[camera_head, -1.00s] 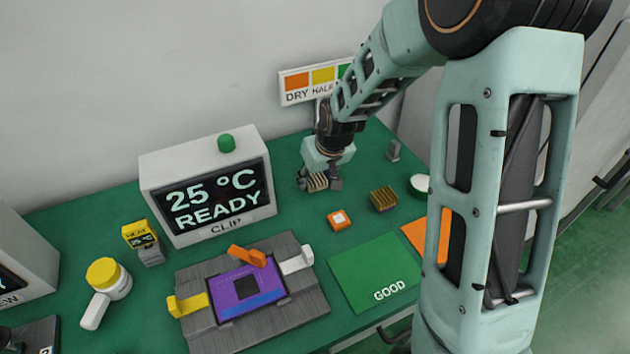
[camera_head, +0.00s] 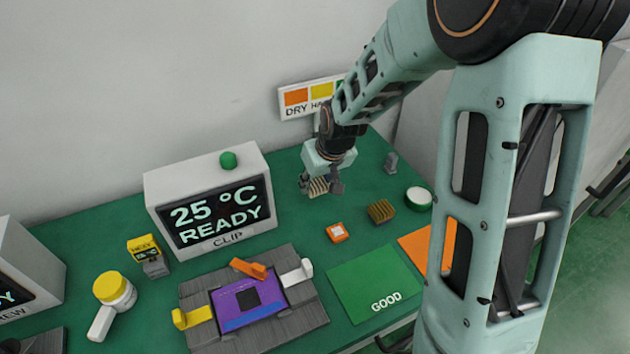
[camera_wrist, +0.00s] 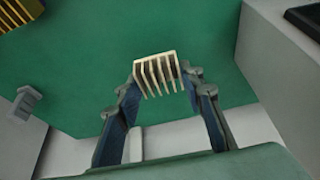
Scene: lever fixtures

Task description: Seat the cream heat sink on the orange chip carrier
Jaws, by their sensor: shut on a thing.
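The cream heat sink (camera_wrist: 157,73) is a finned block held between both fingertips of my gripper (camera_wrist: 165,82) in the wrist view. In the head view, my gripper (camera_head: 321,187) is shut on the heat sink (camera_head: 318,187), above the green table to the right of the display box. The orange chip carrier (camera_head: 337,232) is a small orange square with a pale centre. It lies on the table below and slightly right of my gripper in the picture, apart from the heat sink.
A brass finned heat sink (camera_head: 381,211) stands right of the carrier, with a round white-rimmed tin (camera_head: 418,198) beyond it. A grey clip-like part (camera_head: 391,163) stands behind. A lever fixture (camera_head: 252,305) and the READY display (camera_head: 210,205) are left. A green GOOD mat (camera_head: 375,283) lies in front.

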